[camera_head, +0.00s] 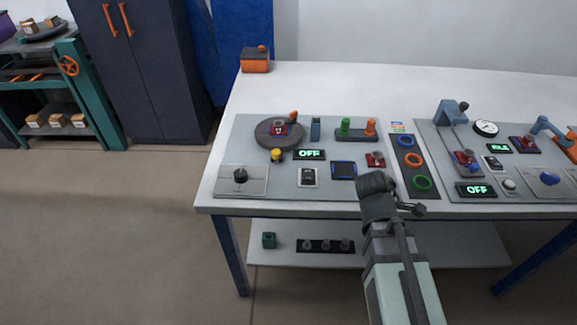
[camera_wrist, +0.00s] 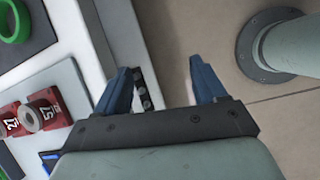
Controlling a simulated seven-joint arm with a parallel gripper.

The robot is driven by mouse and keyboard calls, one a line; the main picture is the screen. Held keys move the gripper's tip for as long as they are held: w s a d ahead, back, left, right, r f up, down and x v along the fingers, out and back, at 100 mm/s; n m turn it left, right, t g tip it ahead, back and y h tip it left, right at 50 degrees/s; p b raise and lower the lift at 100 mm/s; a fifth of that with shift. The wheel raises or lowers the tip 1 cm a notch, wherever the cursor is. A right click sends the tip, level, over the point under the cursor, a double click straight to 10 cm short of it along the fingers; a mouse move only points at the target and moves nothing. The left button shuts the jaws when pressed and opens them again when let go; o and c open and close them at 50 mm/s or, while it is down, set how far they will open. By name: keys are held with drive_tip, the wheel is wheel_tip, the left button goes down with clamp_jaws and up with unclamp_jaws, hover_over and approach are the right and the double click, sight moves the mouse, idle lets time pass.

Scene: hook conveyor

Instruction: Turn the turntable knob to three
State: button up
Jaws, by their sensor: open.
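A black knob (camera_head: 240,176) sits on a pale square plate (camera_head: 255,188) at the front left of the left panel, in the head view. The number marks around it are too small to read. A dark round turntable (camera_head: 270,134) with a red block on it stands behind and to the right of the knob. My gripper (camera_wrist: 162,68) shows in the wrist view with its two blue fingers apart and nothing between them. It is over the bench's front edge, away from the knob. In the head view its fingers cannot be made out.
Near the turntable are a yellow-topped button (camera_head: 277,155), an OFF display (camera_head: 309,154) and a switch (camera_head: 308,177). A strip with coloured rings (camera_head: 412,160) lies right of these. An orange box (camera_head: 256,62) stands at the back left. The back of the bench is mostly clear.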

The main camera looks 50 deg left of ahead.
drive_tip(key=s+a+r+n+y, duration=0.1)
drive_tip(key=a+r+n, duration=0.3)
drive_tip(key=a, duration=0.7)
drive_tip(key=n+g+y, duration=0.2)
drive_tip(key=n+g, duration=0.2)
drive_tip(key=n, duration=0.3)
approach(240, 173)
wheel_tip(240, 173, down, 9)
drive_tip(key=shift+w+r, duration=0.1)
drive_tip(key=shift+r, duration=0.05)
drive_tip(key=c, duration=1.1)
drive_tip(key=shift+o, duration=0.2)
